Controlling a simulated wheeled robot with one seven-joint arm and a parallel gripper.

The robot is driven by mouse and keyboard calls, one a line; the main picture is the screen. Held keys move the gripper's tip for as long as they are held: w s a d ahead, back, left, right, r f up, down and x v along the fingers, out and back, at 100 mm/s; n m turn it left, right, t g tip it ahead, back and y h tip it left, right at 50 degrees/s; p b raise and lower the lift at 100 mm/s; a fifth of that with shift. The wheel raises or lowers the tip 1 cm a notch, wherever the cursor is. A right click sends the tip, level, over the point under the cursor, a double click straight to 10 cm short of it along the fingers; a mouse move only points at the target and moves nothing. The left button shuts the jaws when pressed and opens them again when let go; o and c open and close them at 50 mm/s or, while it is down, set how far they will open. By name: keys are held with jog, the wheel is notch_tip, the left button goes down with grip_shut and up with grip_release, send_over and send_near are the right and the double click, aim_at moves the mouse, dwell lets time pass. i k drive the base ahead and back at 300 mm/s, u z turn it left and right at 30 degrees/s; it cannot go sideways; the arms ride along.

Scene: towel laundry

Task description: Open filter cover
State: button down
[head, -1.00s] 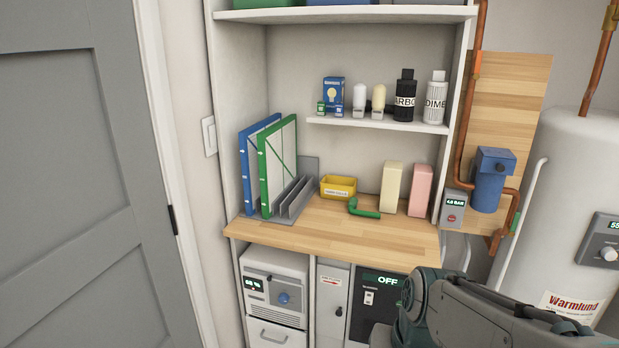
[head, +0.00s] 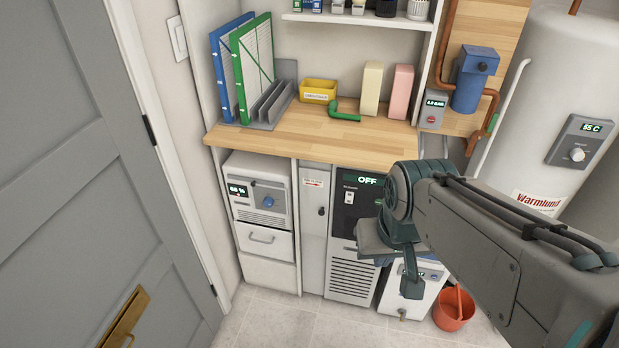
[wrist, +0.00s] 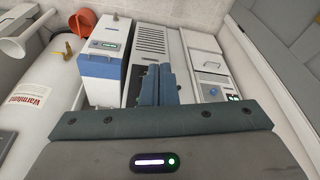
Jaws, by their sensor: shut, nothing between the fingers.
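A narrow pale grey panel (head: 313,240) stands under the counter, between the white dehumidifier-like unit and the dark unit. It carries a small label with a red arrow and a dark latch or knob, and it looks shut. The label is too small to read, so I cannot tell for certain that this is the filter cover. My gripper (head: 411,288) hangs in front of the dark unit and the white box to its right, apart from the panel. In the wrist view my gripper's fingers (wrist: 158,84) are together and empty.
A white unit (head: 262,196) with a drawer stands left. The dark unit (head: 352,280) reads OFF. A white box (head: 395,300) and orange bucket (head: 453,309) stand right. A wooden counter (head: 290,135) lies above. The grey door (head: 75,170) is at left; the tiled floor is clear.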

aim_at(315, 184)
jog(key=z, duration=1.2)
jog(key=i, duration=0.7)
jog(key=u, duration=2.35)
